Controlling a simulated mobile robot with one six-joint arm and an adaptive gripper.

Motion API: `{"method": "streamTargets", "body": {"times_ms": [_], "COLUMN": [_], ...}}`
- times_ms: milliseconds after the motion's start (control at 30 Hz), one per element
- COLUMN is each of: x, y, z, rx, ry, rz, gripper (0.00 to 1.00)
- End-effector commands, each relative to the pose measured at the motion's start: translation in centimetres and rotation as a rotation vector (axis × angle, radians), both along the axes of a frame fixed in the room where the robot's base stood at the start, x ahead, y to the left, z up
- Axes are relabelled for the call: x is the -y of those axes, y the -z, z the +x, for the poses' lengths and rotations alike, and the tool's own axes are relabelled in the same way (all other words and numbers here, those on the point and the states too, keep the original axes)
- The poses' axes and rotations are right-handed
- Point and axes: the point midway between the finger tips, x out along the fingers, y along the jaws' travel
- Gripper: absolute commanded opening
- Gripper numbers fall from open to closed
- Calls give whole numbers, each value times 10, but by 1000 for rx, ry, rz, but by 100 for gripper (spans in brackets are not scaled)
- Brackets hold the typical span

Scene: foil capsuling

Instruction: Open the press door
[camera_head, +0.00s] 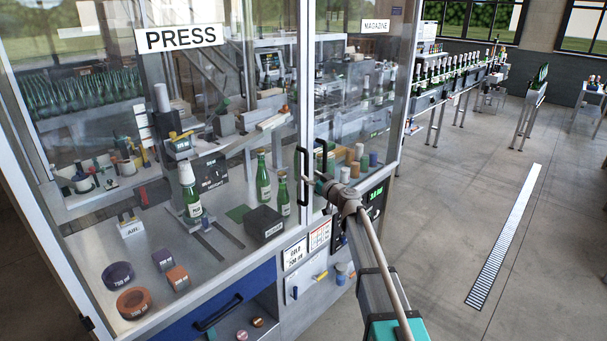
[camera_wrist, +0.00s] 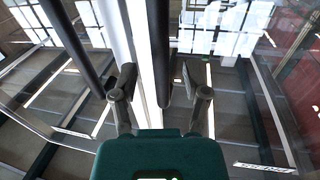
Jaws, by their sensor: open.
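The press door (camera_head: 215,120) is a glass panel in a metal frame, marked with a PRESS sign (camera_head: 180,38). It looks closed. Its black upright handle (camera_head: 302,178) is at the right edge of the glass. My gripper (camera_head: 318,184) is at that handle in the head view, its fingers partly hidden against it. In the wrist view my gripper (camera_wrist: 162,88) is open, with a dark bar (camera_wrist: 161,50), apparently this handle, between its fingers. I cannot tell whether either finger touches it.
A second black handle (camera_head: 322,157) is close by on the magazine side; a dark bar (camera_wrist: 75,45) left of the fingers appears to be it. Behind the glass stand green bottles (camera_head: 262,178). A blue drawer (camera_head: 225,305) is below. The floor at right (camera_head: 450,220) is clear.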

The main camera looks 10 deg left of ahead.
Motion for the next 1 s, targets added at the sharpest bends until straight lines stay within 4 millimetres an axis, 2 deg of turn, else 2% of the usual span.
{"method": "streamTargets", "body": {"times_ms": [33,233,700,1000], "x": [-6,-17,-21,-21], "y": [0,0,0,0], "z": [8,21,25,25], "rx": [0,0,0,0], "ry": [-2,0,1,1], "rz": [0,0,0,0], "gripper": [60,60,60,4]}}
